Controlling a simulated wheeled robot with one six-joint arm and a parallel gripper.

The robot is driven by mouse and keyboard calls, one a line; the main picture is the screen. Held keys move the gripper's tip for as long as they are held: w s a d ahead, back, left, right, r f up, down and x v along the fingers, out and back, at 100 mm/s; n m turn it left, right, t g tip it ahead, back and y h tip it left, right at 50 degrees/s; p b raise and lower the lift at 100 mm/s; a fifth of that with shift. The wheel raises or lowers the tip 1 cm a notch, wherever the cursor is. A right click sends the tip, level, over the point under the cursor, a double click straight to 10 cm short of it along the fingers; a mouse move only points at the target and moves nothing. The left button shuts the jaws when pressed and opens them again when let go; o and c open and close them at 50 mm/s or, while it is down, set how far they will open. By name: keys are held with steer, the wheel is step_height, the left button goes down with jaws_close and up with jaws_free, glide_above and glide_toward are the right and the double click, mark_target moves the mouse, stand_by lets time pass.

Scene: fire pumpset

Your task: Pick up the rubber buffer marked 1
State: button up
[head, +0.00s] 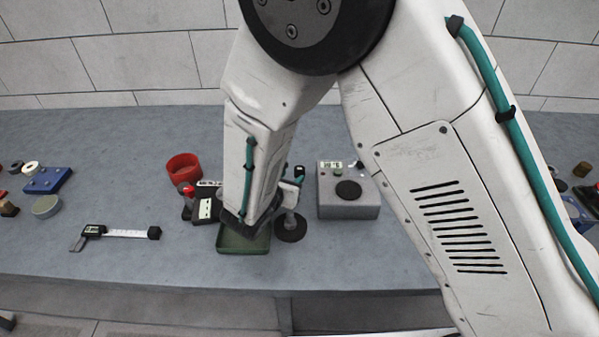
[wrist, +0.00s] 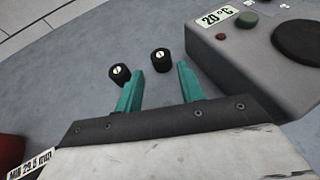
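Two short black rubber buffers stand on the bench in the wrist view, each with a small white label on top. One buffer (wrist: 161,61) shows between my fingertips, just ahead of them. The other buffer (wrist: 119,73) is just left of my left finger. Both labels carry a dark upright mark like a 1, too small to read surely. My gripper (wrist: 158,69) is open, its two teal fingers apart and nothing held. In the head view my arm hides most of the gripper, and I cannot clearly make out the buffers.
A grey box with a dark round plate (head: 348,190) stands right of the gripper, close to the right finger. A green tray (head: 243,243), a red ring-shaped cup (head: 184,168) and a caliper (head: 115,233) are on the grey bench. The bench's left middle is mostly clear.

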mark_target(298, 170)
steer(key=x, duration=0.7)
steer(key=shift+w+d, duration=0.1)
steer(key=shift+w, duration=0.05)
steer(key=c, duration=0.7)
